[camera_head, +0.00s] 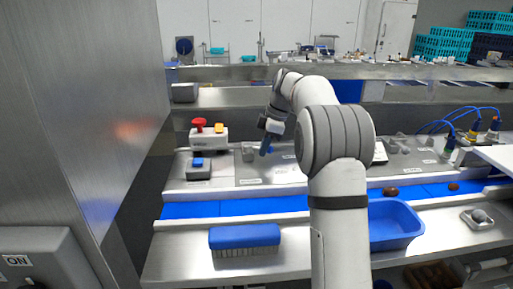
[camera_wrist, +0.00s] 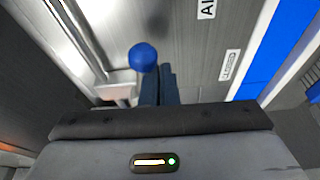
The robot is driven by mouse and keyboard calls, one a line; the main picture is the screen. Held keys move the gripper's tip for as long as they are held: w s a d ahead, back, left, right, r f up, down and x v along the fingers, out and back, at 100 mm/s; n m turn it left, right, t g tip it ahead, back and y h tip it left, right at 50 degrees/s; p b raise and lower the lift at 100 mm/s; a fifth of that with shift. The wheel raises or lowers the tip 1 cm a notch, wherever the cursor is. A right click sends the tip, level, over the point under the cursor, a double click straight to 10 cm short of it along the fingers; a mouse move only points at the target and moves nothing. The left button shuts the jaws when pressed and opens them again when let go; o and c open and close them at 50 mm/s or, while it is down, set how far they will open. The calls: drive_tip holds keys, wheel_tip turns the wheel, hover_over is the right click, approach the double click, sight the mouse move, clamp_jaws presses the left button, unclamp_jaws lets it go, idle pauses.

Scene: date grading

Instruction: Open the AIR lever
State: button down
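The AIR lever shows in the wrist view as a round blue knob (camera_wrist: 142,56), in front of a grey metal bracket. Part of a label with the letters "AI" (camera_wrist: 207,9) is on the panel to its right. My gripper (camera_wrist: 163,72) has its dark blue fingers close together, with no clear gap between them. The knob overlaps the tip of the left finger in the picture; I cannot tell whether they touch. In the head view my gripper (camera_head: 266,150) points down at the sloped grey panel, and the lever is hard to make out there.
A box with a red button (camera_head: 198,123) stands left on the panel. A blue belt (camera_head: 235,208) runs along the front. A blue brush (camera_head: 245,238) and a blue tray (camera_head: 396,241) are on the steel bench. A metal wall (camera_head: 95,110) rises at the left.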

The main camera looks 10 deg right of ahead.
drive_tip(key=shift+w+d+p, duration=0.45)
drive_tip(key=shift+w+d, duration=0.1)
drive_tip(key=shift+w, duration=0.05)
drive_tip(key=shift+w+d, duration=0.1)
drive_tip(key=shift+w, duration=0.05)
idle(0.4)
drive_tip(key=shift+s+a+f+b, duration=0.25)
drive_tip(key=shift+b, duration=0.1)
drive_tip(key=s+a+b, duration=0.2)
drive_tip(key=shift+s+a+f, duration=0.1)
drive_tip(key=shift+s+a, duration=0.1)
drive_tip(key=shift+s, duration=0.1)
wheel_tip(320, 180, up, 10)
drive_tip(key=w+d, duration=0.1)
drive_tip(key=w, duration=0.1)
drive_tip(key=shift+w+d+f+p, duration=0.25)
drive_tip(key=shift+d+p, duration=0.1)
drive_tip(key=shift+p, duration=0.1)
